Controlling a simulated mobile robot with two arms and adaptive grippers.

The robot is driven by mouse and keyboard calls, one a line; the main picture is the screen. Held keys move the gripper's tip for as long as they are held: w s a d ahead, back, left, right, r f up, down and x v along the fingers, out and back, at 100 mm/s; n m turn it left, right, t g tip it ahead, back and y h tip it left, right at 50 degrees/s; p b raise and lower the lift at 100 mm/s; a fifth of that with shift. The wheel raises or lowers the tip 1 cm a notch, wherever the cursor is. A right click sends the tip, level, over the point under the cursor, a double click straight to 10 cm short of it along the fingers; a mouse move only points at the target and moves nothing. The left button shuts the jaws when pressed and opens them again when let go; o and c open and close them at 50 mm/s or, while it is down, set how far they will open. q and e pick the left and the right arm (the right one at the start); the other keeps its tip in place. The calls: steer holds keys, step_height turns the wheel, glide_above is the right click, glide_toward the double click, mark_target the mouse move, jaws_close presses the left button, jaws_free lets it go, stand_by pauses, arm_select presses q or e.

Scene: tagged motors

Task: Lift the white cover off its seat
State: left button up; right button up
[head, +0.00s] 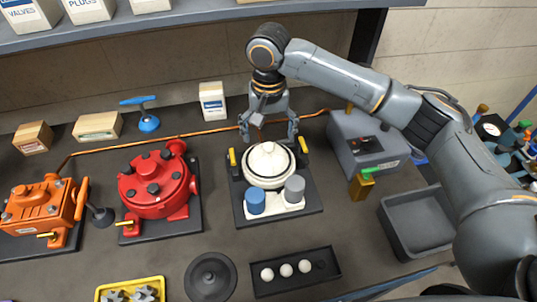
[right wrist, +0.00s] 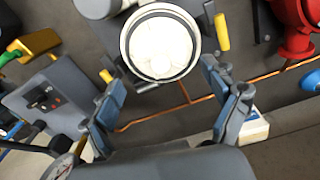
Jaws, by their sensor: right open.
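The white cover (head: 268,161) is a round, ribbed lid with a small knob on top. It sits in a dark-rimmed round seat on a black base plate (head: 305,215), between two yellow-handled clamps. My right gripper (head: 270,133) is open and empty, just behind and above the cover in the head view. In the right wrist view the cover (right wrist: 160,47) lies beyond and between the spread fingers (right wrist: 168,105), apart from them. My left gripper is not in view.
A blue cylinder (head: 255,201) and a grey cylinder (head: 294,189) stand in front of the cover. A red motor (head: 155,182) is to the left, a grey box (head: 365,145) to the right. A copper pipe (head: 210,133) runs behind. A black tray (head: 325,283) with white balls lies in front.

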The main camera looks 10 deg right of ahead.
mark_target(269, 147)
steer(key=shift+f+p, duration=0.3)
steer(key=shift+f, duration=0.25)
steer(key=f, duration=0.1)
steer(key=f+p, duration=0.1)
steer(key=f, duration=0.1)
steer(key=shift+w+d+f, duration=0.1)
steer(key=shift+w+f, duration=0.1)
steer(key=shift+f, duration=0.55)
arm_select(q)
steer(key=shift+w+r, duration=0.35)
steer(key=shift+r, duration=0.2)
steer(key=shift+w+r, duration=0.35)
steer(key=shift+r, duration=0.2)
arm_select(e)
steer(key=shift+c, duration=0.4)
steer(key=c, duration=0.7)
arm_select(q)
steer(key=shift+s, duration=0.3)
arm_select(e)
steer(key=shift+s, duration=0.2)
jaws_close()
